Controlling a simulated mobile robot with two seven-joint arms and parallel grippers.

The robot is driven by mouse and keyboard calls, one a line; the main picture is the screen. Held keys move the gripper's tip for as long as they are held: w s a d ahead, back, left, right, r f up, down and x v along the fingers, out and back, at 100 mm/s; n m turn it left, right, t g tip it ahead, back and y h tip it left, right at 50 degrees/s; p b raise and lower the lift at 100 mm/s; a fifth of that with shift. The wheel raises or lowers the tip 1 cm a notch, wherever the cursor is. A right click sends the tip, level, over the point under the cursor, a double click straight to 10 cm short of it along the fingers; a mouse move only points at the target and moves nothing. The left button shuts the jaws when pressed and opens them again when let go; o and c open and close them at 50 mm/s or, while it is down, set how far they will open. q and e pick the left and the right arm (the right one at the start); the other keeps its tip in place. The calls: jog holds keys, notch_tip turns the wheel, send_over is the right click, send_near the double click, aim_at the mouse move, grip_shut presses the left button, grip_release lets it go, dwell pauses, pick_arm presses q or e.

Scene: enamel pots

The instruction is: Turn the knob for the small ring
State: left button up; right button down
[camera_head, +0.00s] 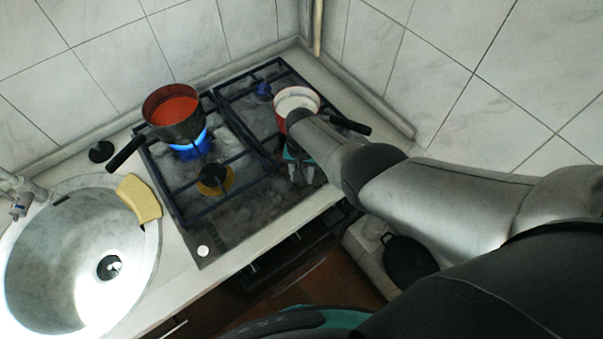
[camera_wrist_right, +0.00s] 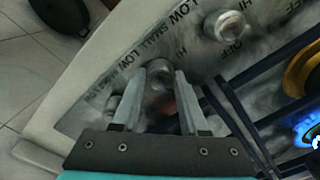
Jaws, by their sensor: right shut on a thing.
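My right gripper (camera_wrist_right: 161,80) is shut on a metal knob (camera_wrist_right: 158,74) at the hob's front panel, with one finger on each side of it. Printed words, SMALL among them, run beside the knobs, but I cannot tell for certain which ring this knob serves. A second metal knob (camera_wrist_right: 226,26) stands farther right with HI and OFF near it. In the head view the right gripper (camera_head: 300,174) points down at the hob's front right, and my arm hides most of that area. My left gripper is not in view.
A blue flame (camera_head: 190,143) burns under a pot with red contents (camera_head: 172,112). A red-and-white pot (camera_head: 297,100) stands close behind my right gripper, its dark handle (camera_head: 352,125) pointing right. A yellow burner (camera_head: 215,180) is bare. A sink (camera_head: 80,255) and yellow sponge (camera_head: 139,198) are left.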

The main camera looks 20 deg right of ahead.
jog(key=shift+c, duration=2.1)
grip_release()
jog(key=shift+r, duration=0.1)
notch_tip(320, 180, up, 3)
jog(key=p, duration=0.2)
jog(key=shift+p, duration=0.3)
jog(key=shift+r, duration=0.85)
notch_tip(320, 180, up, 10)
jog(key=shift+r, duration=0.2)
